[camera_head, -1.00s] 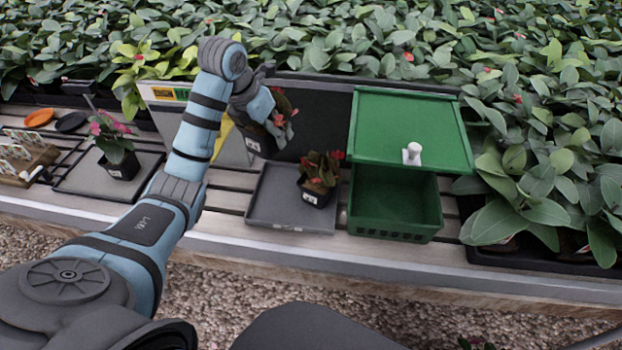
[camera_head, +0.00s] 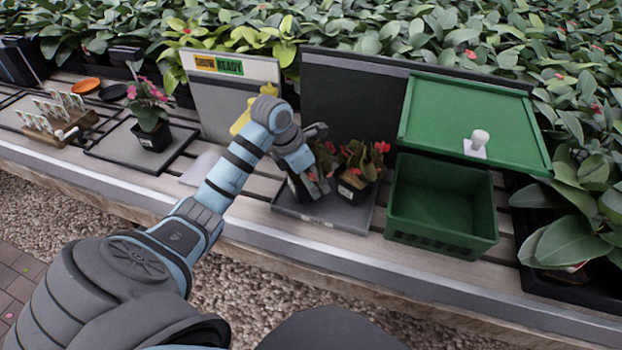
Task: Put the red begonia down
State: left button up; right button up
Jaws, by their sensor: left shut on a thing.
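My left gripper (camera_head: 316,180) is shut on a potted plant with red flowers, the red begonia (camera_head: 322,155). The begonia is low over the left part of a grey tray (camera_head: 340,216); I cannot tell whether its pot touches the tray. The gripper hides much of the held pot. My right gripper is not in view.
An open green basket (camera_head: 440,215) with a raised lid (camera_head: 475,120) stands right of the tray. A pink-flowered plant (camera_head: 150,120) stands on another tray at left. A sign board (camera_head: 225,95) stands behind my arm. Dense foliage fills the back.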

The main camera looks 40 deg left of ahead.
pick_arm(q)
jog(key=shift+f, duration=0.2)
jog(key=o, duration=1.9)
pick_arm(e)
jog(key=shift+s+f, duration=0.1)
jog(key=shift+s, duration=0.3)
pick_arm(q)
jog(key=shift+s+r, duration=0.1)
jog(key=shift+r, duration=0.15)
jog(key=p+v, duration=0.2)
jog(key=v, duration=0.9)
jog(key=shift+s+a+r+p, duration=0.1)
jog(key=shift+s+r+p, duration=0.05)
jog(key=shift+r+p, duration=0.2)
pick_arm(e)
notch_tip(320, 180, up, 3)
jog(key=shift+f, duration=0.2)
pick_arm(q)
jog(key=shift+f, duration=0.1)
